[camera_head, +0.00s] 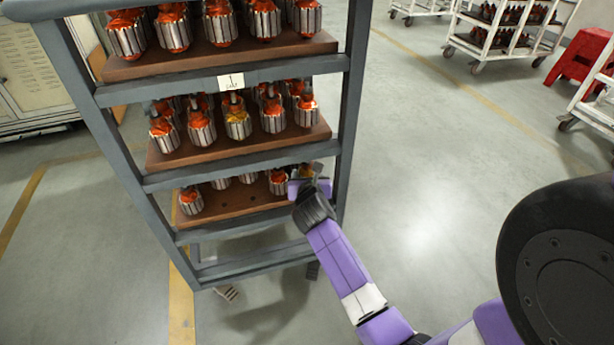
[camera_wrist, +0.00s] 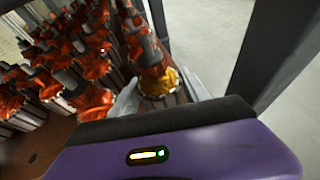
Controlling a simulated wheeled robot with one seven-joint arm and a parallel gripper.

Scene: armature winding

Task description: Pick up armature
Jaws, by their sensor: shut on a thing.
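My gripper (camera_head: 309,187) reaches into the right end of the lowest loaded shelf of the grey rack. In the wrist view its two pale fingers (camera_wrist: 160,92) are closed around an armature (camera_wrist: 155,78) with a yellow-gold winding at its near end and orange further up. Its lower body is partly hidden by the gripper. In the head view my gripper mostly hides this armature. Other armatures with orange windings and ridged metal cores, such as one at the shelf's left end (camera_head: 191,200), stand on the same brown board (camera_head: 240,204). I cannot tell whether the held one is clear of the board.
The rack's right post (camera_head: 352,100) stands close beside my gripper. The shelf above (camera_head: 240,150) carries several armatures, one with a yellow winding (camera_head: 237,117). Empty holes show in the lowest board's front. The floor right of the rack is clear; white carts (camera_head: 500,35) stand far back.

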